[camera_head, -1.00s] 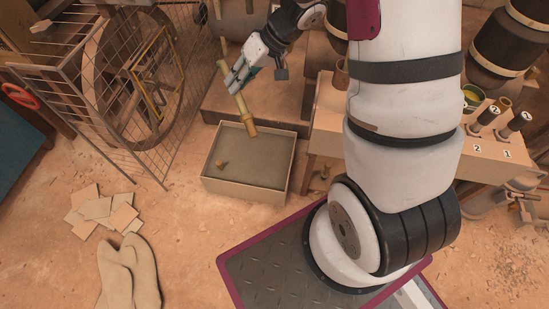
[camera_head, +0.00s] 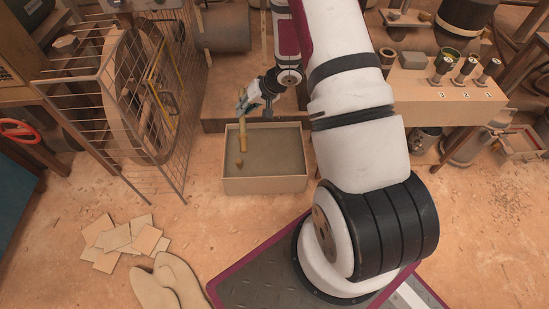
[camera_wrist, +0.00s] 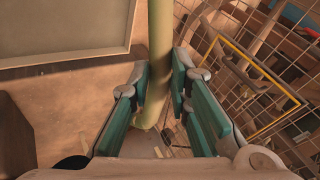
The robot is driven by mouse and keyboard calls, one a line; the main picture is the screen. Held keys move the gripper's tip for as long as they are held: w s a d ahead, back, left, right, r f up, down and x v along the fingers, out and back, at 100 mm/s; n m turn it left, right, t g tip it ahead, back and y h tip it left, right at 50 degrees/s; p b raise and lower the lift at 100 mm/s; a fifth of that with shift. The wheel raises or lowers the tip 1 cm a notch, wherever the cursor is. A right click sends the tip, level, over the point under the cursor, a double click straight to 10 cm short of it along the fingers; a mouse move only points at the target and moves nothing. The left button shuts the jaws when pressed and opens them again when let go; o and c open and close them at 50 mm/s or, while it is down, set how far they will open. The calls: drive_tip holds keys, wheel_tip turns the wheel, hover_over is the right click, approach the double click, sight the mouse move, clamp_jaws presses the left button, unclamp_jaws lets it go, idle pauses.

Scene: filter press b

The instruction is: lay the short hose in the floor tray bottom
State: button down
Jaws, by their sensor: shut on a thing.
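The short hose (camera_head: 243,138) is a yellowish tube, held roughly upright in the head view. Its lower end shows against the inside of the floor tray; I cannot tell whether it touches the bottom. My gripper (camera_head: 244,106) is shut on the hose near its upper end, over the tray's back left part. In the wrist view the hose (camera_wrist: 160,50) runs between the green-padded fingers of my gripper (camera_wrist: 165,95). The floor tray (camera_head: 265,186) is a shallow tan box with a grey-brown bottom. Its rim (camera_wrist: 70,57) shows at upper left in the wrist view.
A wire cage (camera_head: 130,110) around a wheel stands close on the left. A bench with numbered cylinders (camera_head: 450,87) is on the right. Tan tiles (camera_head: 125,240) and gloves (camera_head: 168,282) lie on the floor at front left.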

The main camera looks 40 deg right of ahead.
drive_tip(key=shift+s+d+f+m+t+h+b, duration=0.2)
drive_tip(key=shift+s+d+f+m+h+b, duration=1.05)
drive_tip(key=shift+f, duration=3.2)
drive_tip(key=shift+w+d+f+m+t+y+b, duration=0.1)
drive_tip(key=shift+d+f+m+t+y+b, duration=0.4)
drive_tip(key=shift+d+f, duration=2.85)
drive_tip(key=shift+s+d+f+m+g+h+b, duration=0.1)
drive_tip(key=shift+s+d+f+m+h+b, duration=0.8)
drive_tip(key=shift+f, duration=4.6)
drive_tip(key=shift+w+a+f+n, duration=0.1)
drive_tip(key=shift+w+a+n, duration=0.1)
drive_tip(key=shift+w+n, duration=0.05)
